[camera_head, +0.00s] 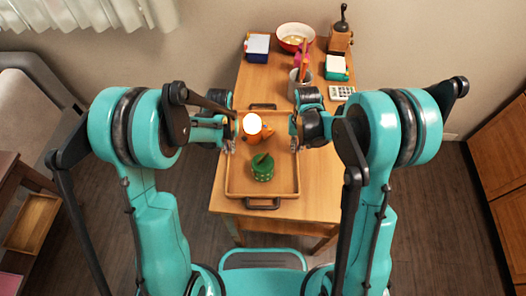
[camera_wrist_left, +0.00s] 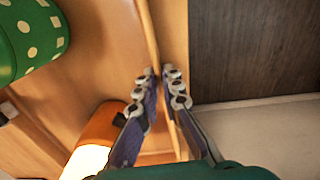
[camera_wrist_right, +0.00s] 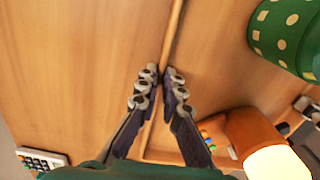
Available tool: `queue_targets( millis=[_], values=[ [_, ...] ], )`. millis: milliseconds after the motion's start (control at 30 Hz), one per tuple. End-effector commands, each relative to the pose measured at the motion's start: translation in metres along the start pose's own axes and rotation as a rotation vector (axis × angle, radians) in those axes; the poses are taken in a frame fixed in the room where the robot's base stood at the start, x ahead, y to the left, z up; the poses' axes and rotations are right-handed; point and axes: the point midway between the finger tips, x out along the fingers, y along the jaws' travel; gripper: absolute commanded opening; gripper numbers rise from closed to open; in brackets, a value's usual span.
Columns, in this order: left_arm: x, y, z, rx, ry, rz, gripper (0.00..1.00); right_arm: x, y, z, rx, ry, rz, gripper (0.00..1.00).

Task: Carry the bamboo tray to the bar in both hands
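The bamboo tray (camera_head: 233,185) is at the table's near end, with a dark handle (camera_head: 262,206) on its near side and another on its far side. It holds a green polka-dot pot (camera_head: 262,170) and an orange item with a glowing white top (camera_head: 252,126). My left gripper (camera_wrist_left: 160,82) has its fingers closed on either side of the tray's left rim (camera_wrist_left: 150,38). My right gripper (camera_wrist_right: 161,82) has its fingers closed on either side of the right rim (camera_wrist_right: 173,35). I cannot tell whether the tray is clear of the table.
Toward the far end of the table (camera_head: 325,190) stand a red-rimmed bowl (camera_head: 295,38), a grinder (camera_head: 340,38), a blue-and-white box (camera_head: 257,46), a green-and-white box (camera_head: 337,68) and a calculator-like item (camera_head: 341,93). A grey seat (camera_head: 30,105) is left; wooden cabinets (camera_head: 502,150) are right.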

Motion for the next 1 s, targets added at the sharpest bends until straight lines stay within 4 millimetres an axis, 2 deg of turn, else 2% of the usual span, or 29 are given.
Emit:
queue_targets(
  millis=[433,800,1000],
  values=[
    [-0.006,0.0,0.0,0.0,0.0,0.0,0.0,-0.006,0.0,0.0,0.0,0.0,0.0,0.0],
    [-0.042,0.0,0.0,0.0,0.0,0.0,0.0,-0.042,0.0,0.0,0.0,0.0,0.0,0.0],
    [-0.051,0.0,0.0,0.0,0.0,0.0,0.0,-0.051,0.0,0.0,0.0,0.0,0.0,0.0]
  ],
)
